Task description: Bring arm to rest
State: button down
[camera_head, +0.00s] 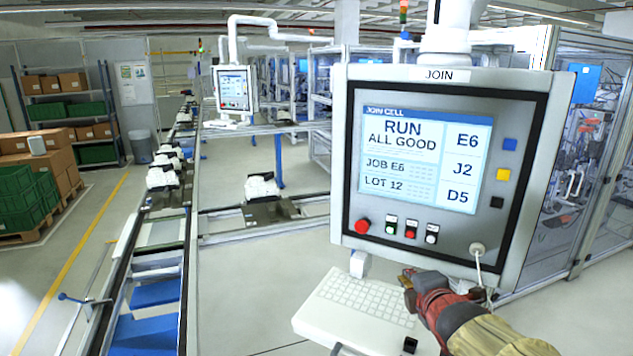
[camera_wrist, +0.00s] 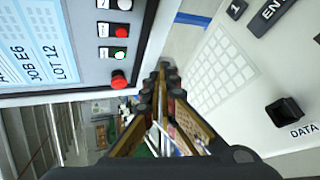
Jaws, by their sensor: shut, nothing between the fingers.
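My gripper (camera_head: 406,276) is at the lower right in the head view, in front of the control panel (camera_head: 338,150) and over the right part of its white keyboard shelf (camera_head: 318,325). In the wrist view my gripper (camera_wrist: 167,72) has its fingers together with nothing between them. They point into the gap between the panel face (camera_wrist: 60,97) and the keyboard shelf (camera_wrist: 262,85). My arm reaches in from the lower right corner. I cannot tell whether the fingertips touch anything.
The panel screen (camera_head: 425,155) reads "RUN ALL GOOD". A red button (camera_head: 362,226) sits low on the panel, and a white cable (camera_head: 481,262) hangs beside my arm. A conveyor (camera_head: 160,240) runs at left. A black DATA port (camera_wrist: 284,111) is on the shelf.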

jog(key=s+f+m+g+b, duration=0.1)
jog(key=s+m, duration=0.2)
jog(key=s, duration=0.1)
jog(key=s+f+m+g+b, duration=0.1)
jog(key=s+f+m, duration=0.1)
jog(key=s, duration=0.3)
jog(key=s+f+m+g+h, duration=0.1)
jog(key=s+f+m, duration=0.1)
jog(key=s+m, duration=0.2)
jog(key=shift+s+d+f+m+g+b, duration=0.1)
jog(key=shift+s+f+m+g+b, duration=0.1)
jog(key=shift+m+g+b, duration=0.3)
jog(key=s+a+f+m+g+b, duration=0.1)
jog(key=s+a+f+m+g, duration=0.1)
jog(key=s, duration=0.6)
jog(key=s+a+f+m+g+y+b, duration=0.1)
jog(key=s+a+f+m, duration=0.1)
jog(key=s+f+m, duration=0.3)
jog(key=s+m, duration=0.2)
jog(key=s, duration=0.1)
jog(key=shift+s+a+g, duration=0.15)
jog(key=shift+s+g, duration=0.1)
jog(key=shift+g, duration=0.15)
